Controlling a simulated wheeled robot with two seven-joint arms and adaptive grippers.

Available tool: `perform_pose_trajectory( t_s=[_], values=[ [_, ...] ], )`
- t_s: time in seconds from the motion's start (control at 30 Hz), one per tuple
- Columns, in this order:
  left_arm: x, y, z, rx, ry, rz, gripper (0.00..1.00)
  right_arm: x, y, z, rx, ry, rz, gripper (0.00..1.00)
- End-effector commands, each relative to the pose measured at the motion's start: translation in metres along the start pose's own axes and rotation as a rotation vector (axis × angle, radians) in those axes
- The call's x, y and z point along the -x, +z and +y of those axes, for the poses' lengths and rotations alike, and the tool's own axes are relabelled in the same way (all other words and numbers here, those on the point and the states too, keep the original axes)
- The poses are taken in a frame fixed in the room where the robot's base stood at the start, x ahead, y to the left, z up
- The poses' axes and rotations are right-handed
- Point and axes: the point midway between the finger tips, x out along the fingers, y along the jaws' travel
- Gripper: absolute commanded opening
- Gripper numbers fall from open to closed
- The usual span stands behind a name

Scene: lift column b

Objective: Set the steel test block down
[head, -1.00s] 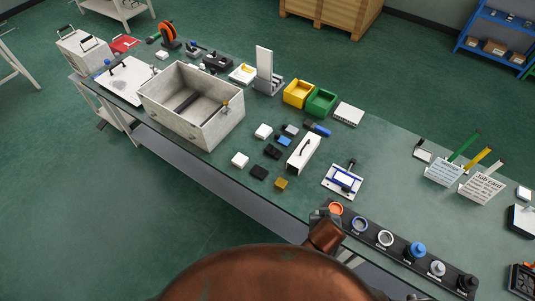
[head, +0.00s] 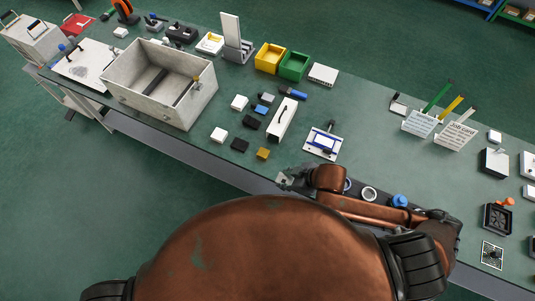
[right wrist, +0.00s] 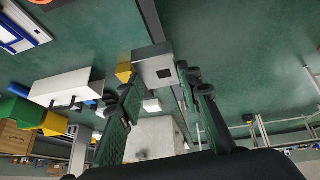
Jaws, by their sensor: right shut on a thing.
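The steel test block (right wrist: 156,68) is a light grey metal block with a small dark square on its end. In the right wrist view it sits at the tips of my right gripper (right wrist: 163,88), which is shut on it. In the head view the block (head: 284,181) shows small at the end of my right gripper (head: 291,177), by the front edge of the bench (head: 345,92). The gripper is partly hidden by my arm. I cannot tell the block's height over the bench edge. My left gripper is not in view.
Several small blocks, including a brass one (head: 262,153), lie left of a white handled piece (head: 282,119). A white fixture plate with blue marks (head: 323,143) lies behind my right arm. A grey open crate (head: 157,108) stands left.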

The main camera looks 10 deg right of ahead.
Motion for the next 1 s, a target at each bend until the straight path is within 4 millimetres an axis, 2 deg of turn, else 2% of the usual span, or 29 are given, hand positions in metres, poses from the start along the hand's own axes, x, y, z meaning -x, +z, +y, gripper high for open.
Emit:
perform_pose_trajectory(
  t_s=[0.03,0.23,0.3,0.43,0.6,0.7,1.0],
  values=[
    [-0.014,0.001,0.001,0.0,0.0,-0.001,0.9,-0.01,0.001,0.007,0.002,0.005,0.004,0.0],
    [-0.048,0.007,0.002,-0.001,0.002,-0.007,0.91,-0.034,-0.001,0.035,-0.003,0.007,0.002,0.0],
    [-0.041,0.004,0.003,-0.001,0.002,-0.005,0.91,-0.041,-0.004,0.05,-0.007,0.007,-0.001,0.0],
    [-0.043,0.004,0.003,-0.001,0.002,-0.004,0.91,-0.06,-0.008,0.075,-0.007,0.007,0.001,0.0],
    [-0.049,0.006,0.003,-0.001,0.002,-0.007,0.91,-0.095,0.0,0.092,-0.008,0.004,0.001,0.0],
    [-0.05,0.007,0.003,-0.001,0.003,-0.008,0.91,-0.107,0.003,0.1,-0.007,0.004,0.001,0.0],
    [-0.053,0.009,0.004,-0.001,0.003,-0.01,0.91,-0.126,0.009,0.109,-0.007,0.004,0.001,0.0]
  ],
)
